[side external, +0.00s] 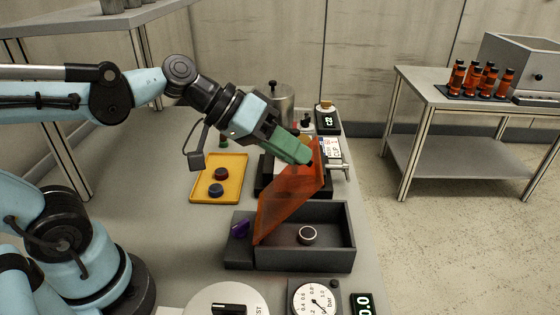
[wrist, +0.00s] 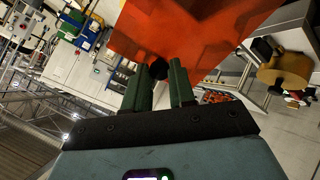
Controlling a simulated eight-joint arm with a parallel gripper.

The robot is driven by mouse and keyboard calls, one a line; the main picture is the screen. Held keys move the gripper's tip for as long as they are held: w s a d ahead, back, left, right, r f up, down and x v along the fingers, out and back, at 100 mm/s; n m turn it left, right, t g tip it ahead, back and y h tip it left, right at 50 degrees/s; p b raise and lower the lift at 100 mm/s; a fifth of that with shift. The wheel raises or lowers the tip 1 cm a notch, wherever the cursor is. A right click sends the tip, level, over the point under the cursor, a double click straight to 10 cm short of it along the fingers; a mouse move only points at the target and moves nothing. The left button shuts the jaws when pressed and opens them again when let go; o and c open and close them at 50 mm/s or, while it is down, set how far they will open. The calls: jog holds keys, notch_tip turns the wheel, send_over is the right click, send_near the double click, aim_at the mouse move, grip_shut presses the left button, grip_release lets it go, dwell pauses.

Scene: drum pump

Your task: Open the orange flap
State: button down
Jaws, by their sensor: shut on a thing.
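The orange flap (side external: 285,200) is a translucent panel on the dark grey box (side external: 345,242). It stands tilted up steeply from the box's left side, and the box's inside shows, with a round dark knob with a pale ring (side external: 307,235) on its floor. My gripper (side external: 308,161) is at the flap's upper edge, its green fingers shut on it. In the wrist view the orange flap (wrist: 190,30) fills the top, and my two green fingers (wrist: 167,75) close around a small dark knob (wrist: 158,69) at its edge. The exact grip is partly hidden in the side view.
A yellow tray (side external: 233,163) with dark red and blue round pieces lies left of the flap. A purple piece (side external: 240,229) sits beside the box. A pressure gauge (side external: 316,299) stands in front. A metal pot (side external: 281,100) and a C22 display (side external: 327,121) stand behind.

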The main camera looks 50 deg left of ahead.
jog(key=s+a+f+t+h, duration=0.1)
jog(key=s+a+t+h, duration=0.2)
jog(key=s+a, duration=0.7)
jog(key=shift+t, duration=0.4)
jog(key=shift+f, duration=0.1)
jog(key=c, duration=1)
grip_release()
jog(key=shift+h, duration=0.3)
jog(key=shift+o, duration=0.3)
jog(key=shift+d, duration=0.1)
